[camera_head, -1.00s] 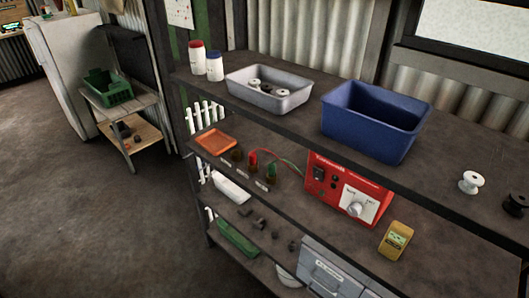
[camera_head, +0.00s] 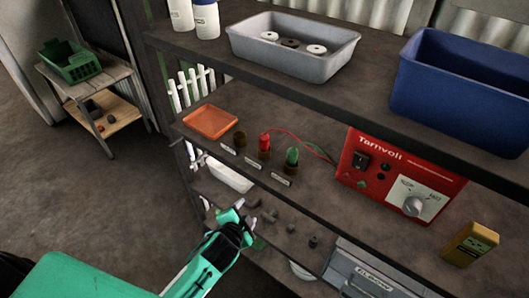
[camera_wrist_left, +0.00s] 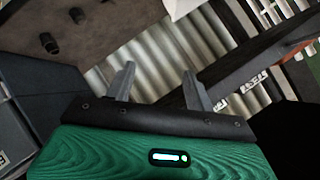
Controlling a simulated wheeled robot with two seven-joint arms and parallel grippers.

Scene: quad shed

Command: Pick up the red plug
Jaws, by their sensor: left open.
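The red plug (camera_head: 265,141) stands upright in the middle one of a row of brown sockets on the middle shelf. A red lead runs from there toward the red power unit (camera_head: 397,175). A green plug (camera_head: 292,156) stands in the socket to its right. The left socket (camera_head: 240,138) has no plug in it. My left gripper (camera_head: 242,213) is low in front of the shelving, below and apart from the red plug. In the left wrist view its two fingers (camera_wrist_left: 157,86) are apart with nothing between them; the plug does not show there. My right gripper is out of view.
An orange tray (camera_head: 210,122) lies left of the sockets. A yellow meter (camera_head: 470,243) is at right. Small dark parts (camera_head: 290,228) lie on the lower shelf.

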